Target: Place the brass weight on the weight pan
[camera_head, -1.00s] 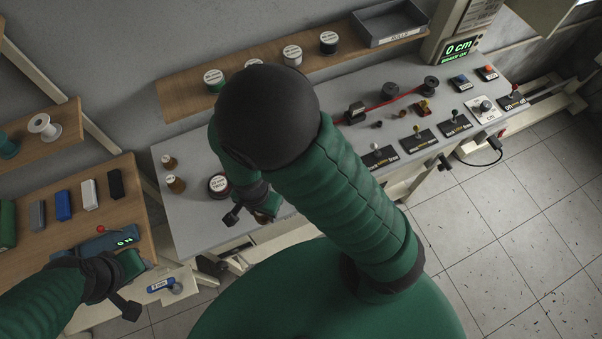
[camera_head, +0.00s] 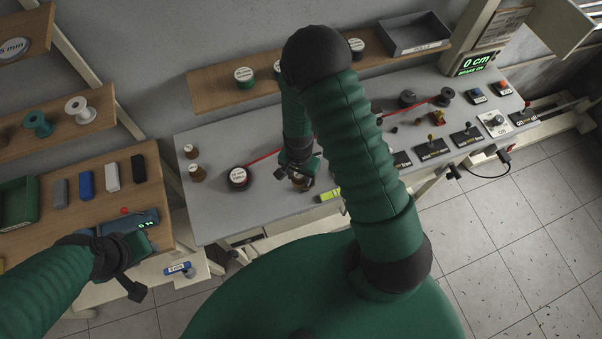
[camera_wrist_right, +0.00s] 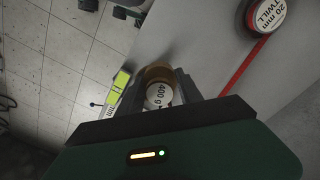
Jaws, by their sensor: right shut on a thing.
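A brass weight marked 400 g (camera_wrist_right: 158,92) is between the fingers of my right gripper (camera_wrist_right: 160,100) in the right wrist view. In the head view my right gripper (camera_head: 300,176) is shut on it, over the front part of the grey bench, with the brass just showing below the fingers. Whether the weight touches the bench is unclear. Two other brass weights (camera_head: 197,172) stand at the bench's left end. I cannot make out the weight pan. My left gripper (camera_head: 132,272) is low at the left, by the wooden shelf; its finger gap is unclear.
A 20 mm twill spool (camera_head: 238,177) sits left of my right gripper, with a red tape (camera_head: 265,157) running across the bench (camera_head: 215,215). A yellow-green block (camera_head: 328,196) lies near the front edge. Levers and switches (camera_head: 465,137) fill the right side.

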